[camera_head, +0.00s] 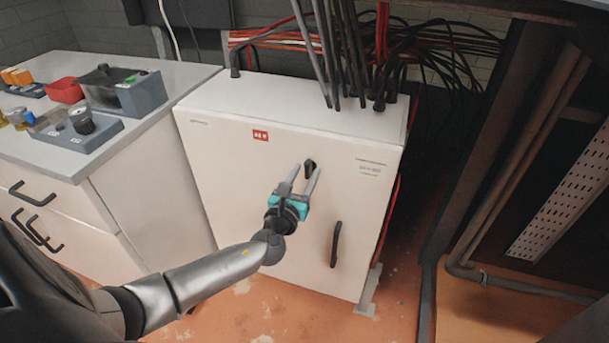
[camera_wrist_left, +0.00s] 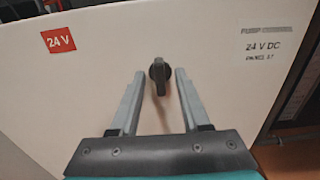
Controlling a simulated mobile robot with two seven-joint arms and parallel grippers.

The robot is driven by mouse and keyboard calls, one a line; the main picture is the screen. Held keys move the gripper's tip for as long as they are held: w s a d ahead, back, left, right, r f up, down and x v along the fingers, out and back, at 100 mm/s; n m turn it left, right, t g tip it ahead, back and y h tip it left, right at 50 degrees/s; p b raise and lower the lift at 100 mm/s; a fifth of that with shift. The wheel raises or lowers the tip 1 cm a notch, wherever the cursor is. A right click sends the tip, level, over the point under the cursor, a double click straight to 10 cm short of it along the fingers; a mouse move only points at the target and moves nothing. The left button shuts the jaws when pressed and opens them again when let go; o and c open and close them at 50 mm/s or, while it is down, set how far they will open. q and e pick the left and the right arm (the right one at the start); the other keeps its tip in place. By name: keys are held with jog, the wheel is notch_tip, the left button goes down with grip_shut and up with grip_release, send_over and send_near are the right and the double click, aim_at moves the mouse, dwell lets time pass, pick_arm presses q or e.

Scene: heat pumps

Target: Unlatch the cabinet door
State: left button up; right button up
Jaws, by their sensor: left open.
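The white cabinet (camera_head: 230,160) stands in the middle of the head view, its door shut. A small dark latch knob (camera_head: 310,165) sits on the upper part of the door. A black vertical handle (camera_head: 336,244) is lower and to the right. My left gripper (camera_head: 303,178) is open in front of the door, its fingers pointing at the latch knob. In the left wrist view the latch knob (camera_wrist_left: 159,73) shows upright, between and a little beyond the two fingertips (camera_wrist_left: 160,72). I cannot tell whether the fingers touch it. My right gripper is not in view.
A white counter (camera_head: 180,72) with drawers stands at the left, bearing grey devices and a red bin (camera_head: 64,90). Black and red cables (camera_head: 350,50) rise from the cabinet top. Pipes (camera_head: 520,150) and a dark frame stand at the right.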

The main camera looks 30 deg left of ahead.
pick_arm(q)
jog(key=shift+c, duration=0.3)
grip_shut()
